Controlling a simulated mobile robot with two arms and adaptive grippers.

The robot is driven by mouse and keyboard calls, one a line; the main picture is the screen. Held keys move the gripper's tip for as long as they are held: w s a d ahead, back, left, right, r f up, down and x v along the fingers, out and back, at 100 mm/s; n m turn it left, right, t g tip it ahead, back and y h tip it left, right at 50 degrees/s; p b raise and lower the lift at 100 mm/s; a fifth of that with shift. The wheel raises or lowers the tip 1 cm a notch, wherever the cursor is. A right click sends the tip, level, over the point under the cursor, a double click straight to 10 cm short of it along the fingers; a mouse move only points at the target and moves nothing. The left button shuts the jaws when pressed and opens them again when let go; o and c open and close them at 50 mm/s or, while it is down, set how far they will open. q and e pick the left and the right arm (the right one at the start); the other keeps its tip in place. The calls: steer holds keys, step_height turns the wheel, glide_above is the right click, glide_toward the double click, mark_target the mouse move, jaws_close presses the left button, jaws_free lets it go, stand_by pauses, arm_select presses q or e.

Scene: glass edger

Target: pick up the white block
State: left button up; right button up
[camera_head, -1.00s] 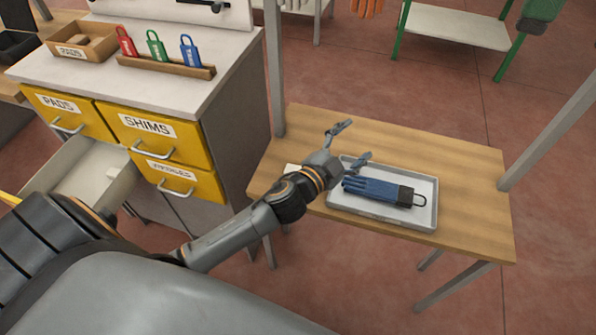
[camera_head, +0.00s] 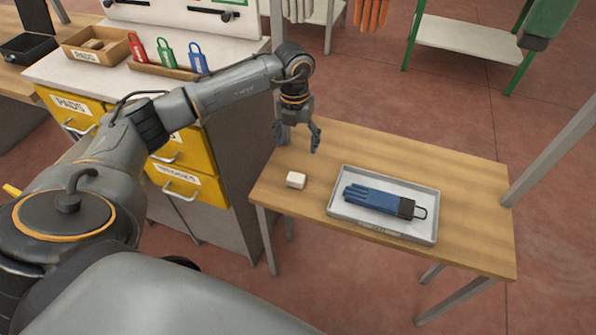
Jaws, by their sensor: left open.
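The white block (camera_head: 296,180) is a small off-white block lying on the left part of the wooden table (camera_head: 420,158). My left gripper (camera_head: 296,148) hangs fingers down above the table, above and a little behind the block in the picture. Its fingers are spread and empty, apart from the block. My right gripper is not in view.
A cabinet with yellow drawers (camera_head: 182,186) stands left of the table, with padlocks (camera_head: 166,54) on top. Metal posts flank the table.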

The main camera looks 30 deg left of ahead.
arm_select(q)
steer(key=b, duration=0.6)
glide_above(296, 177)
steer(key=f, duration=0.7)
steer(key=shift+w+a+f, duration=0.15)
steer(key=shift+a+f, duration=0.1)
steer(key=shift+f, duration=0.65)
steer(key=f+b, duration=0.3)
steer(key=f, duration=0.1)
steer(key=shift+d+f, duration=0.1)
steer(key=shift+d, duration=0.2)
steer(key=shift+f+b, duration=0.45)
steer(key=shift+r, duration=0.1)
steer(key=c, duration=1.1)
